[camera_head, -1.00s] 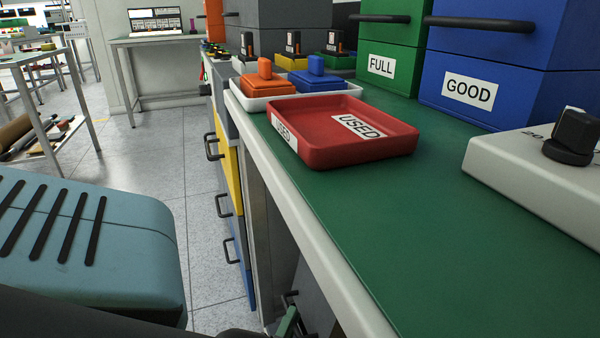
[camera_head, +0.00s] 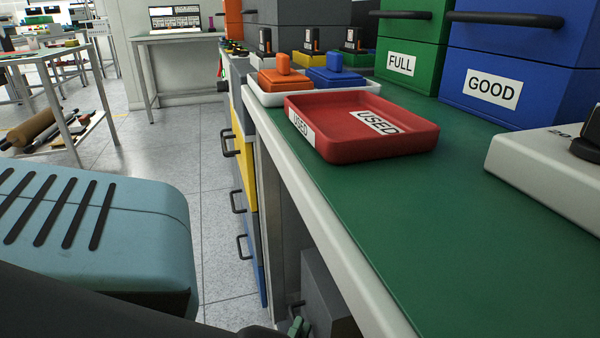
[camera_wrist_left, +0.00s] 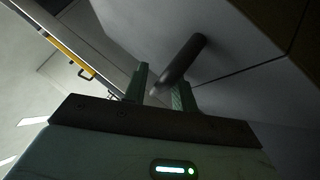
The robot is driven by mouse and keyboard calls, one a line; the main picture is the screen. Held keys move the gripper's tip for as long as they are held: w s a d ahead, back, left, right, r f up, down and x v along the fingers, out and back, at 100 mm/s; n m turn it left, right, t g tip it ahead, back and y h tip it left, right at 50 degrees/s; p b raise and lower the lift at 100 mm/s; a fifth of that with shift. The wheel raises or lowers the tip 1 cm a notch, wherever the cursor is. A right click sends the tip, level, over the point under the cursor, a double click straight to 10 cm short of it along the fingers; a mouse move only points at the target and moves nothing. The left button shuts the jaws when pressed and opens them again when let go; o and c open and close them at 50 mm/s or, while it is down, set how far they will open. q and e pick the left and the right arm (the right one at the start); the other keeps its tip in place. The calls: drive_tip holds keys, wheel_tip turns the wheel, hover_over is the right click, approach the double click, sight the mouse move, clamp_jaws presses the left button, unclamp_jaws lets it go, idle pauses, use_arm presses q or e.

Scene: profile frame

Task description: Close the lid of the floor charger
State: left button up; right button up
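Under the workbench, low in the head view, is a dark grey box (camera_head: 328,300), which looks like the floor charger; the bench edge hides much of it. A small dark handle (camera_head: 296,303) shows at its left side. My left gripper (camera_head: 299,327) is just below that handle at the bottom edge, mostly cut off. In the left wrist view, the green fingers of my left gripper (camera_wrist_left: 160,92) stand apart, with the dark bar handle (camera_wrist_left: 183,60) reaching between them from a grey panel (camera_wrist_left: 235,45). A gap shows beside the left finger; firm contact cannot be seen. My right gripper is not in view.
The green-topped workbench (camera_head: 400,240) has a pale front edge above the box. On it are a red USED tray (camera_head: 350,140), a white tray (camera_head: 290,98), and green FULL (camera_head: 410,50) and blue GOOD (camera_head: 490,90) bins. Drawers with handles (camera_head: 240,200) line the bench.

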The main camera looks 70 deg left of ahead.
use_arm(q)
drive_tip(key=shift+a, duration=0.15)
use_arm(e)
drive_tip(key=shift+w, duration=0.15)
use_arm(q)
drive_tip(key=shift+s, duration=0.1)
drive_tip(key=shift+s+f, duration=0.15)
drive_tip(key=p+v, duration=0.1)
drive_tip(key=v, duration=0.6)
drive_tip(key=shift+d, duration=0.25)
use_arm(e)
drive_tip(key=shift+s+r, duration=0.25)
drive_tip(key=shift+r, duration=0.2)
use_arm(q)
drive_tip(key=shift+s, duration=0.1)
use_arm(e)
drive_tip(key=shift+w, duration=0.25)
